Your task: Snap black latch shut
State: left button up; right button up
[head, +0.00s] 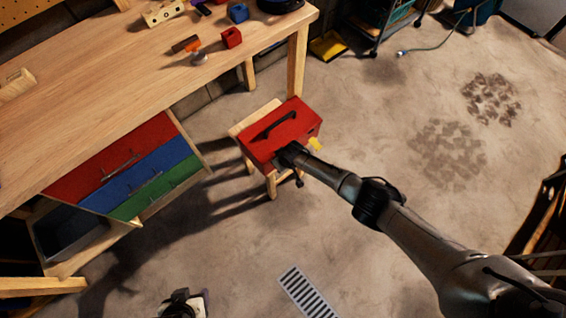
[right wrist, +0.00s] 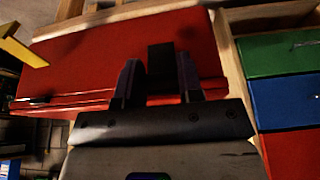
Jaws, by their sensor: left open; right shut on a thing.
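A red toolbox (head: 284,130) with a dark handle (head: 274,124) on its lid sits on a small wooden stool (head: 247,122). My right gripper (head: 289,152) is at the box's near side. In the right wrist view, its fingers (right wrist: 159,84) are on either side of the black latch (right wrist: 160,62), shut on it against the red front (right wrist: 90,68). A seam runs along the box front. A yellow piece (head: 315,145) sticks out from the box, right of my right gripper; it also shows in the right wrist view (right wrist: 20,45). My left gripper (head: 184,302) is open and empty at the bottom edge.
A wooden workbench (head: 110,75) with blocks and tools on top stands at the left. Red, blue and green drawers (head: 128,172) are below it. A striped grey grate (head: 308,292) lies on the floor. The concrete floor right of the stool is mostly clear.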

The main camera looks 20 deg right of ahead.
jog(key=shift+s+f, duration=0.1)
jog(key=shift+f, duration=0.05)
jog(key=o, duration=0.9)
jog(key=shift+o, duration=0.2)
jog(key=shift+r, duration=0.2)
jog(key=shift+r+p, duration=0.3)
jog(key=shift+p, duration=0.1)
jog(key=p+v, duration=0.6)
jog(key=v, duration=0.7)
jog(key=shift+p, duration=0.3)
